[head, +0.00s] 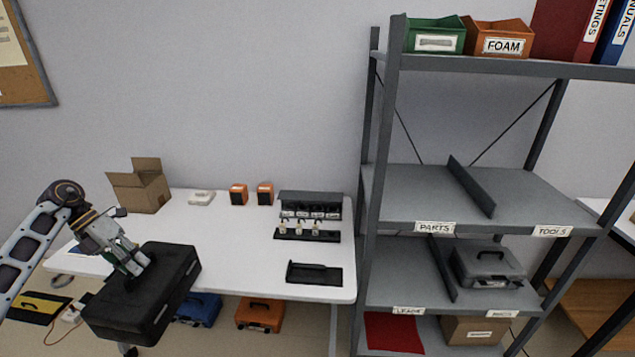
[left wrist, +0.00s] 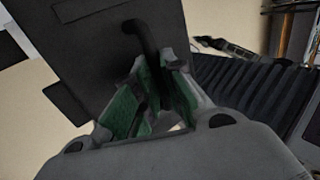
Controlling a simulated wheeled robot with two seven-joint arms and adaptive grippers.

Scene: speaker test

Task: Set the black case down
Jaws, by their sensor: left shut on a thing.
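The black case (head: 150,300) hangs from my left gripper (head: 133,268) at the lower left of the head view. The case is tilted and overlaps the front left part of the white table in the picture. The left gripper is shut on the case's handle. In the left wrist view the black case (left wrist: 115,50) fills the upper middle, and its dark curved handle (left wrist: 150,50) runs down between the green finger pads of the gripper (left wrist: 150,100). My right gripper is in neither view.
The white table (head: 240,260) has bare room in its middle. A cardboard box (head: 140,188), orange speakers (head: 239,194) and black racks (head: 308,205) stand along its back. Blue (head: 198,310) and orange (head: 260,315) cases sit below. A grey shelf unit (head: 480,205) stands right.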

